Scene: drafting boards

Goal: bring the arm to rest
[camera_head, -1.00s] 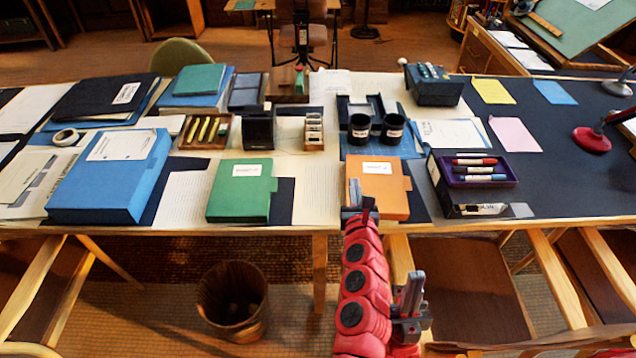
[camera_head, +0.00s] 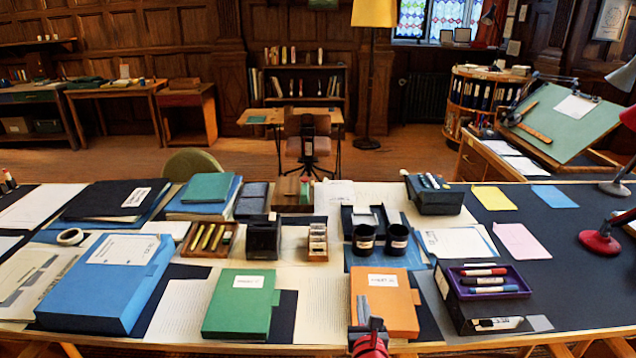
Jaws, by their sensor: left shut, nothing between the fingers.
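My left gripper (camera_head: 367,326) shows at the bottom edge of the head view, just right of centre. It is shut and empty. Its grey tip overlaps the near edge of the orange folder (camera_head: 390,302) in the picture; I cannot tell whether they touch. A bit of the red arm shows below the tip, and the rest is cut off by the frame. My right gripper is not in view.
The long table carries a green folder (camera_head: 240,303), a blue box file (camera_head: 105,284), two black cups (camera_head: 363,240), a purple pen tray (camera_head: 487,281) and a red lamp base (camera_head: 599,242). Bare dark surface lies at the right.

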